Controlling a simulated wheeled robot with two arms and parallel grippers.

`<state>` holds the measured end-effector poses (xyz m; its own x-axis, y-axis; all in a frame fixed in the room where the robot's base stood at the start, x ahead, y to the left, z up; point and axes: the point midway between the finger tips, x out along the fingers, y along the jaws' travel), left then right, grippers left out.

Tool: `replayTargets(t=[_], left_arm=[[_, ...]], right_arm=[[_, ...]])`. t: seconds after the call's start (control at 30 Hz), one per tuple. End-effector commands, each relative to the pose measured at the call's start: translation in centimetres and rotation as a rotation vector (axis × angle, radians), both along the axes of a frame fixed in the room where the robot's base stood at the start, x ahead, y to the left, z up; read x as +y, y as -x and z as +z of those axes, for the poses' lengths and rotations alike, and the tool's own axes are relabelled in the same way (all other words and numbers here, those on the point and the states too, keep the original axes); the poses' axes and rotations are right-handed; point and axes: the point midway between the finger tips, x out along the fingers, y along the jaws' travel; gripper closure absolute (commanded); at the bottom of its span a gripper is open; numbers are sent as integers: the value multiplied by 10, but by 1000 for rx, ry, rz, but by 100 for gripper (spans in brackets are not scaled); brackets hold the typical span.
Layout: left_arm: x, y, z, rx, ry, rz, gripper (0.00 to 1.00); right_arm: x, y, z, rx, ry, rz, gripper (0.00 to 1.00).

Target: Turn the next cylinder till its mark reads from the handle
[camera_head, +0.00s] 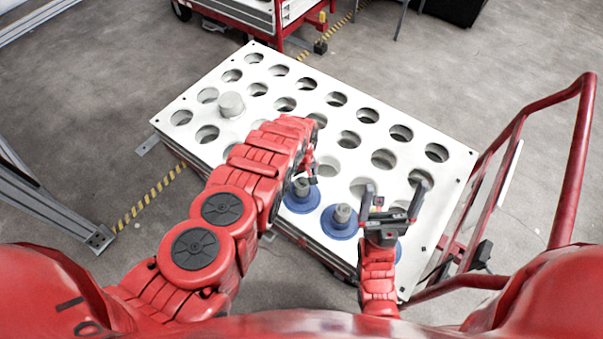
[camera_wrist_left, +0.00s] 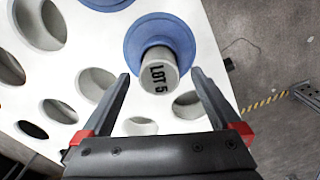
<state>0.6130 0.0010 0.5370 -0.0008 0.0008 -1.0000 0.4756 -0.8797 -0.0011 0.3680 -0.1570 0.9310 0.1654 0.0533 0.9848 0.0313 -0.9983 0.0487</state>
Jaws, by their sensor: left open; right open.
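Three grey cylinders with blue flanges stand along the near edge of the white perforated cart top. The leftmost cylinder (camera_head: 301,187) is partly covered by my left arm. My left gripper (camera_head: 308,172) is just above it, its fingers hard to make out there. In the left wrist view, a cylinder marked LOT 5 (camera_wrist_left: 158,75) lies between my open left fingertips (camera_wrist_left: 160,73), the lettering running sideways. The middle cylinder (camera_head: 342,214) stands to the right. My open, empty right gripper (camera_head: 393,192) partly hides the third flange (camera_head: 398,251). The red cart handle (camera_head: 573,170) is at the right.
The white top (camera_head: 330,76) has rows of mostly empty holes. A plain grey cylinder (camera_head: 231,104) stands near its far left. A red-framed cart (camera_head: 270,15) is behind. A metal frame (camera_head: 45,205) stands left, with striped floor tape (camera_head: 150,197).

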Motion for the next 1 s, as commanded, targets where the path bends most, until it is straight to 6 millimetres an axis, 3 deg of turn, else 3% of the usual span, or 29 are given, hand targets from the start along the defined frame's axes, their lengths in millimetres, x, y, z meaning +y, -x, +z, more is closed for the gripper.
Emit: replayTargets(t=[0.1,0.3,0.7,1.0], left_arm=[[1,0,-16,2,-1,0,3],[0,-1,-27,0,1,0,3],[0,0,-29,0,1,0,3],[-1,-1,-29,0,1,0,55]], right_arm=[[0,0,-8,0,0,0,3],[0,0,-13,0,0,0,3],[0,0,-14,0,0,0,3],[0,0,-14,0,0,0,3]])
